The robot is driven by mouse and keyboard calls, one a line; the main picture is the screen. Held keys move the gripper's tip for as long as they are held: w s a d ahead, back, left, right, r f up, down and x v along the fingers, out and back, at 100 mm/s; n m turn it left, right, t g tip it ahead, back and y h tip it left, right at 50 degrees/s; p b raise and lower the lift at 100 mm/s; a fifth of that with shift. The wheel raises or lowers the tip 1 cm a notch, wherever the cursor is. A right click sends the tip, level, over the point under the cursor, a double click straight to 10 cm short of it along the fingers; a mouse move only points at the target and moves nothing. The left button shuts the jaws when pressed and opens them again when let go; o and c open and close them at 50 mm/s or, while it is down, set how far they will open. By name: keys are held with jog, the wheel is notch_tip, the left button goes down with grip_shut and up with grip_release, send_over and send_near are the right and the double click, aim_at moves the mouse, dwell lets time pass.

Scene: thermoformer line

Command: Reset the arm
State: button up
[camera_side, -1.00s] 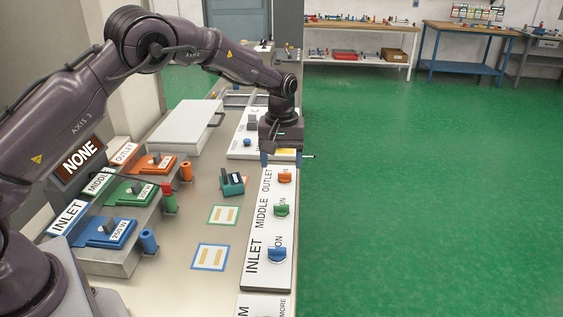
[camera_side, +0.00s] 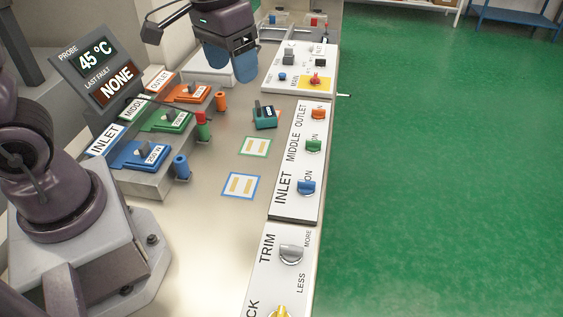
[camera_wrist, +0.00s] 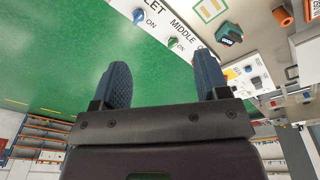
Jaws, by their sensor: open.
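My gripper (camera_side: 231,62) is raised at the top of the side view, above the far part of the bench. Its two blue fingers are apart, with nothing visible between them. In the wrist view the gripper (camera_wrist: 163,82) shows its fingers spread, with green floor and part of the knob panel behind them. The white INLET, MIDDLE and OUTLET panel (camera_side: 290,205) carries a blue knob (camera_side: 306,187), a green knob (camera_side: 314,145) and an orange knob (camera_side: 319,113). My gripper is clear of these knobs.
A teal block (camera_side: 264,117) lies on the bench near the green-bordered pad (camera_side: 255,147). The stepped rack (camera_side: 150,183) holds blue, green and orange modules. The display (camera_side: 98,68) reads 45 °C and NONE. A far panel (camera_side: 283,75) has a red switch (camera_side: 315,79). Open floor lies right.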

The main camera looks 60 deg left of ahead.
jog(key=s+r+m+t, duration=0.1)
jog(key=s+r+t, duration=0.3)
jog(key=s, duration=0.7)
jog(key=shift+s+d+r+m, duration=0.2)
jog(key=shift+d+r+m, duration=0.15)
jog(key=shift+r, duration=0.45)
